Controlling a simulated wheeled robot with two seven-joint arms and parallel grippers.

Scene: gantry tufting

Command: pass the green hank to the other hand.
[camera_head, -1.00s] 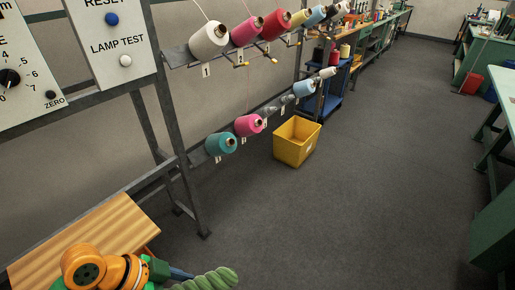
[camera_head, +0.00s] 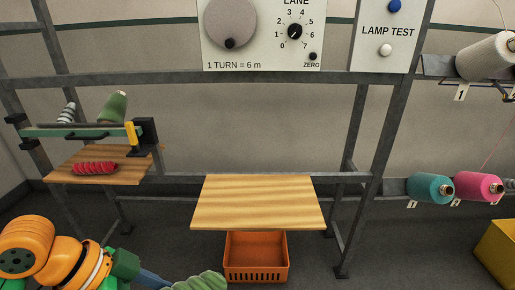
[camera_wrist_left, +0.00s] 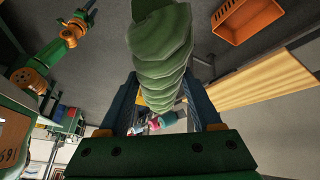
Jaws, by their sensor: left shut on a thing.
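The green hank (camera_head: 203,283) is a twisted, ribbed bundle at the bottom edge of the head view, partly cut off. It fills the upper middle of the left wrist view (camera_wrist_left: 162,55). My left gripper (camera_wrist_left: 160,92) is shut on the hank, with one blue finger on each side of it. In the head view the left gripper (camera_head: 152,278) is at the bottom left. My right arm shows at the upper left of the left wrist view, away from the hank. Its right gripper (camera_wrist_left: 88,10) is too small there to tell its jaws.
A bare wooden board (camera_head: 258,202) stands ahead on the frame, with an orange crate (camera_head: 256,258) below it. At left, a wooden shelf (camera_head: 130,172) holds a red hank (camera_head: 95,168) beside a clamp-like device. Teal (camera_head: 430,188) and pink (camera_head: 478,187) cones hang at right.

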